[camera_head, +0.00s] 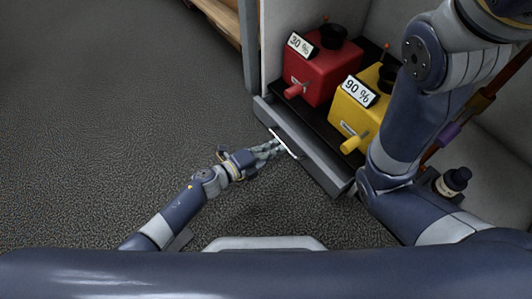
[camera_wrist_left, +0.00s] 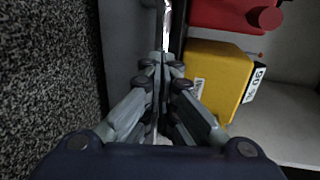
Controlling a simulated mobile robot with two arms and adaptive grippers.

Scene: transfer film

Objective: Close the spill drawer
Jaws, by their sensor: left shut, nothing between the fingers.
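The spill drawer shows in the head view as a long grey front panel (camera_head: 322,176) with a bright metal handle (camera_head: 286,144), low under the red and yellow containers. How far it stands out is hard to tell. My left gripper (camera_head: 279,146) is shut and empty, with its fingertips at the handle. In the left wrist view the closed fingers (camera_wrist_left: 162,62) point along the grey panel (camera_wrist_left: 125,45), close to the bright handle strip (camera_wrist_left: 167,15). Whether they touch it I cannot tell. My right arm crosses the right side of the head view, but its gripper is not visible.
A red container (camera_head: 318,75) marked 30 % and a yellow container (camera_head: 352,108) marked 90 % stand above the drawer, taps facing out. A dark bottle (camera_head: 453,181) stands at the right. A wooden pallet (camera_head: 222,18) lies at the top. The grey floor left is clear.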

